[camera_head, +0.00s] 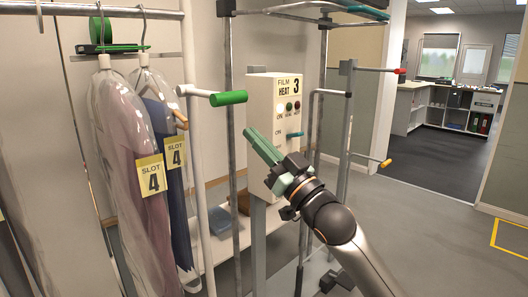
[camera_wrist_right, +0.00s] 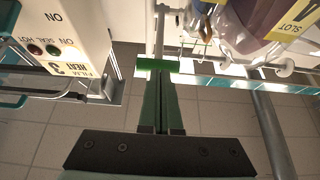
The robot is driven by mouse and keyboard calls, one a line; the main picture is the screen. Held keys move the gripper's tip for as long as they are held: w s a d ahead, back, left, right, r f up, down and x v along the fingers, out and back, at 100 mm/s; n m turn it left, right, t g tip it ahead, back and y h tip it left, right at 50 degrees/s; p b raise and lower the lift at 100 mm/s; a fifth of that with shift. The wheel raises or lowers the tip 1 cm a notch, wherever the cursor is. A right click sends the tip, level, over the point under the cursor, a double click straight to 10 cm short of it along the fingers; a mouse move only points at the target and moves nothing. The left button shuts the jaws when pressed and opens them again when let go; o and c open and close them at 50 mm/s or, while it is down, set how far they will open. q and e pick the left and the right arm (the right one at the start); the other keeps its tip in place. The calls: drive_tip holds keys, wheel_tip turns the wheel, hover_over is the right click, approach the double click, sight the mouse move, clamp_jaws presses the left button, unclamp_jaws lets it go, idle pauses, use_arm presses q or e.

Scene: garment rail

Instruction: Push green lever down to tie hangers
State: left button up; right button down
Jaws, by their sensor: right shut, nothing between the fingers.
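The green lever (camera_head: 229,98) is a green grip on the end of a white arm, right of the hanging garments in the head view. In the wrist view the green grip (camera_wrist_right: 150,65) lies just beyond my fingertips. My right gripper (camera_head: 252,134) is shut and empty, with its green fingers pointing up and left, below and right of the grip in the head view. Contact is not clear. Two hangers (camera_head: 143,58) hang on the rail (camera_head: 130,12) with bagged garments (camera_head: 125,125); both carry yellow SLOT 4 tags. My left gripper is out of view.
A white FILM HEAT 3 box (camera_head: 274,120) on a post stands just behind my right gripper. A metal frame (camera_head: 232,180) surrounds it. A green spool (camera_head: 101,31) sits above the hangers. Red-tipped and yellow-tipped bars (camera_head: 385,163) stick out at right, with open floor beyond.

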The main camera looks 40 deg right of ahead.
drive_tip(key=shift+v, duration=1.15)
drive_tip(key=a+f+g+h+p, duration=0.15)
drive_tip(key=f+g, duration=0.25)
drive_tip(key=f, duration=1)
drive_tip(key=a+f+g+p, duration=0.3)
drive_tip(key=f, duration=1)
drive_tip(key=s+a+f+g+y+p, duration=0.1)
drive_tip(key=s+a+f+g+p, duration=0.1)
drive_tip(key=s+a+f, duration=0.5)
drive_tip(key=s+a+f+n+g+y+p, duration=0.1)
drive_tip(key=s+a+f+g, duration=0.4)
drive_tip(key=s+f, duration=0.6)
wheel_tip(320, 180, down, 4)
drive_tip(key=shift+s+a+r+g+p, duration=0.1)
drive_tip(key=shift+s+a+g+p, duration=0.25)
drive_tip(key=shift+a, duration=0.7)
